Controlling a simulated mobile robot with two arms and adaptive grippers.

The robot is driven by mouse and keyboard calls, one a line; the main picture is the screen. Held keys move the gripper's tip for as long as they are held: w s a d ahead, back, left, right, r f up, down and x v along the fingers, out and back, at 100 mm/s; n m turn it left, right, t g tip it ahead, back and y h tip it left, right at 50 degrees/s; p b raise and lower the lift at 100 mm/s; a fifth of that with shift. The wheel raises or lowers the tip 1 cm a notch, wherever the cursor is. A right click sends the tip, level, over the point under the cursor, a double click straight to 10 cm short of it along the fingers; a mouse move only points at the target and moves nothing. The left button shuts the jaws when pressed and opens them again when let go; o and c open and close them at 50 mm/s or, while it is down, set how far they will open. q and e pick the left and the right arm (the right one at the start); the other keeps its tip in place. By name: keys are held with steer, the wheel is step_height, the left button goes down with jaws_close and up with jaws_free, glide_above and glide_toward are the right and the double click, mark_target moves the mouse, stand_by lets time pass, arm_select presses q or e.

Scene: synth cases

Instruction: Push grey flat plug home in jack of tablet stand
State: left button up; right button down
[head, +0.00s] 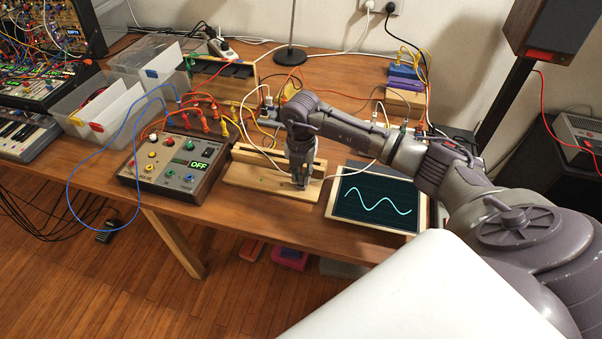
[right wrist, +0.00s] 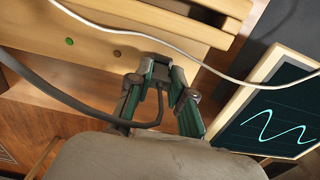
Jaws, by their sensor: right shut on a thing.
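The tablet stand (head: 250,179) is a pale wooden piece with a slotted back bar, lying near the table's front edge. In the right wrist view the stand (right wrist: 90,25) shows a green dot and a brown dot along its face. My right gripper (head: 299,183) points down at the stand's front right part. In the right wrist view the right gripper (right wrist: 157,80) is shut on the grey plug, at the stand's edge. A dark grey cable (right wrist: 60,92) loops into the jaws. The fingers hide most of the plug and the jack, so I cannot tell how deep it sits. My left gripper is out of view.
A tablet (head: 374,198) with a sine wave lies right of the stand. A control box (head: 175,168) reading OFF stands to the left. A white cable (right wrist: 190,52) crosses over the stand near the jaws. Several coloured cables and clear bins (head: 105,105) crowd the back left.

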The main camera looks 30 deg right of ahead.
mark_target(301, 174)
steer(key=shift+f, duration=0.3)
steer(key=c, duration=1)
jaws_free()
steer(key=shift+o, duration=0.2)
step_height(301, 174, up, 12)
